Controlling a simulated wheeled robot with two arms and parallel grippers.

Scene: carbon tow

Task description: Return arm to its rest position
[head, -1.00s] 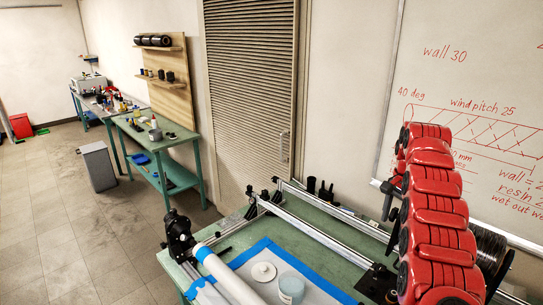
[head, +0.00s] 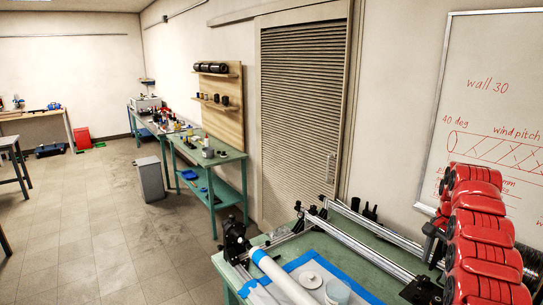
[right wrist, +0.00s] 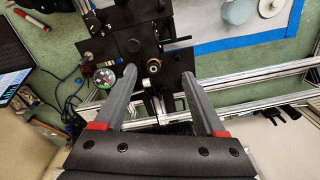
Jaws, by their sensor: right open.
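My right arm, red and black, rises along the right edge of the head view, in front of the whiteboard. My right gripper (right wrist: 158,76) shows in the right wrist view with its two grey fingers spread apart and nothing between them. Beyond the fingertips are black machine plates (right wrist: 150,40) with a brass-coloured round part. I cannot tell the exact gap between fingers and plates. My left gripper is in neither view.
The green bench (head: 360,244) carries metal rails, a white tube (head: 283,275), a white disc (head: 308,280) and a pale cup (head: 337,292) on blue-edged sheeting. A grey bin (head: 150,179) stands on open floor. The whiteboard (head: 490,55) is behind the arm.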

